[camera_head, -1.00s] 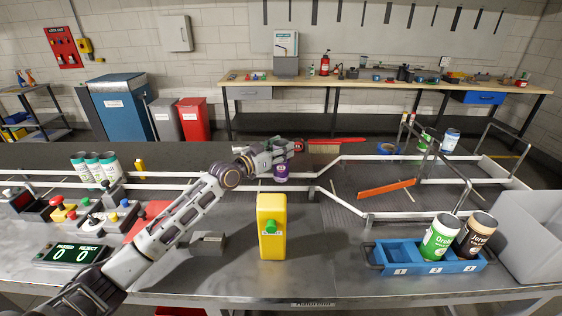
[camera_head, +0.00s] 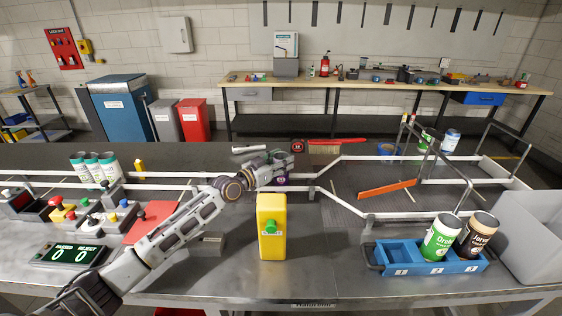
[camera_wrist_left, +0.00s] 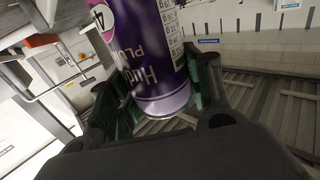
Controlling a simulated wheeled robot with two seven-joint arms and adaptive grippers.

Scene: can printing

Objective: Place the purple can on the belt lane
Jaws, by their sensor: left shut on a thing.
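The purple can (camera_head: 282,181) is held in my left gripper (camera_head: 281,167), at the belt lane (camera_head: 160,181) between the two white rails. The gripper and arm hide part of the can, and I cannot tell whether its base touches the belt. In the left wrist view the purple can (camera_wrist_left: 152,50) fills the space between the dark green fingers (camera_wrist_left: 155,95), with its label and metal rim showing. My right gripper is not in view.
A yellow post with a green button (camera_head: 271,228) stands in front of the can. A blue rack (camera_head: 430,262) holds a green can and a black can at right. Control buttons (camera_head: 85,215) and several white cans (camera_head: 94,168) are at left. An orange bar (camera_head: 387,188) crosses the wider belt area.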

